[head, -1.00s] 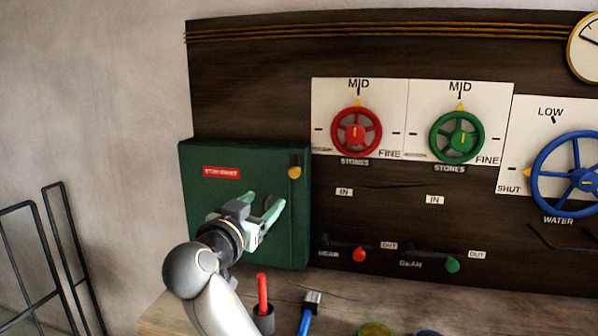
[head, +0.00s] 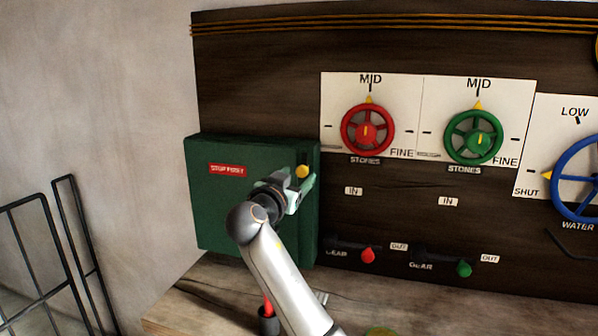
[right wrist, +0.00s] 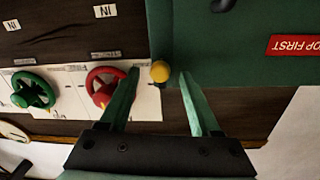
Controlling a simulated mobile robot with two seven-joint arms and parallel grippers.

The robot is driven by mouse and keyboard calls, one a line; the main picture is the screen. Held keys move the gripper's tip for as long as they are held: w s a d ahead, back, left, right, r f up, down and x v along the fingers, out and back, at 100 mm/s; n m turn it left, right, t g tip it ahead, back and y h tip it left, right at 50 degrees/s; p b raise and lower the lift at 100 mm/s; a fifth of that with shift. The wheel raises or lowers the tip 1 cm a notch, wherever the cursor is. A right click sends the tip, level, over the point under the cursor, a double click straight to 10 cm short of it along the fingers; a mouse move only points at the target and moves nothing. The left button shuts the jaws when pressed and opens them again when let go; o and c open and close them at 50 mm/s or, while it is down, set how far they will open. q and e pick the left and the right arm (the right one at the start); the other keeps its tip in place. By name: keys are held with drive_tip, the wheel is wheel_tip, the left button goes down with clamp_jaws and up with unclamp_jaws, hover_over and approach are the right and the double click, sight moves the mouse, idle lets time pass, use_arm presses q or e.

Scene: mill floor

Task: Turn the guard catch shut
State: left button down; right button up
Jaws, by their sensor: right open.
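The guard is a green box (head: 225,205) with a red STOP FIRST label. Its catch has a yellow knob (head: 302,171) near the box's upper right edge. My right gripper (head: 306,180) is at the catch, just below the knob in the head view, and hides the rest of the catch. In the right wrist view the knob (right wrist: 160,71) shows between the tips of my open right gripper (right wrist: 160,76), nearer the left finger. I cannot tell whether a finger touches it. My left gripper is not in view.
Right of the box, the dark panel (head: 360,220) carries a red handwheel (head: 345,130), a green handwheel (head: 450,145) and a blue handwheel (head: 558,185). Below are a red-knobbed lever (head: 368,256) and a green-knobbed lever (head: 464,269). A black railing (head: 72,215) stands at left.

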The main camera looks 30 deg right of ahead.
drive_tip(key=shift+x, duration=1)
clamp_jaws()
